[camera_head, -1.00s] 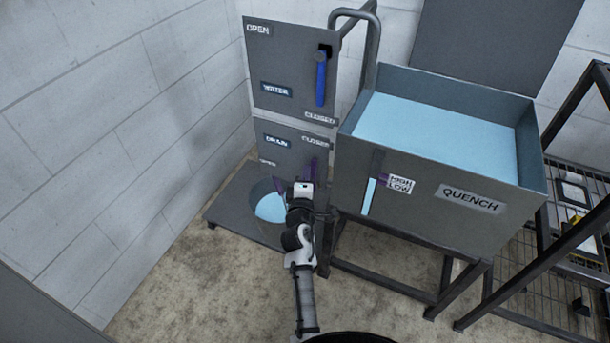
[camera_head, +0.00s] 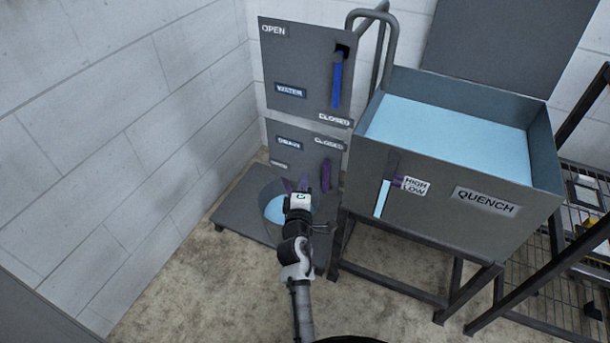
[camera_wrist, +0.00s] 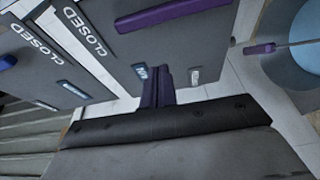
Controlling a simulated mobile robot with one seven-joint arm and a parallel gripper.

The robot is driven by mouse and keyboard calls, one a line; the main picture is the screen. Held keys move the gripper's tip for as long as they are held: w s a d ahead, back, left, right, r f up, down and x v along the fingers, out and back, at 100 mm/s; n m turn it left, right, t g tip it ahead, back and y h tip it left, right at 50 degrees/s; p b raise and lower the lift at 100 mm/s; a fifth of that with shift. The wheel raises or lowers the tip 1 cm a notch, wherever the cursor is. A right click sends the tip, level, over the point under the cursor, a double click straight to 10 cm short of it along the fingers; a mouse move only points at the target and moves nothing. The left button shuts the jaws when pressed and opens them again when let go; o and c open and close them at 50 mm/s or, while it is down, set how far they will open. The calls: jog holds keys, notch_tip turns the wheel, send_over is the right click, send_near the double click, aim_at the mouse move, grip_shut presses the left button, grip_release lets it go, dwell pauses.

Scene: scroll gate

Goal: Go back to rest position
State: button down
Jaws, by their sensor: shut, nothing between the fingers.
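My gripper (camera_head: 297,187) is in front of the drain panel (camera_head: 293,147) and beside the round basin of blue water (camera_head: 276,209) in the head view. Its purple fingers (camera_wrist: 158,87) are together in the wrist view, with nothing between them. The purple drain lever (camera_head: 325,175) stands just right of the fingers, apart from them. In the wrist view the purple lever (camera_wrist: 165,14) lies beyond the fingertips. The blue water lever (camera_head: 336,82) hangs on the upper panel (camera_head: 300,67), pointing down towards the CLOSED label.
The QUENCH tank (camera_head: 456,178) with light blue water stands on a dark frame at right, a level gauge (camera_head: 383,198) on its front. A wire-shelf rack (camera_head: 575,270) is at far right. A block wall (camera_head: 130,120) closes the left. The floor (camera_head: 190,285) at front left is clear.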

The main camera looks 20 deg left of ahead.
jog(key=shift+v, duration=2.75)
jog(key=shift+r, duration=0.1)
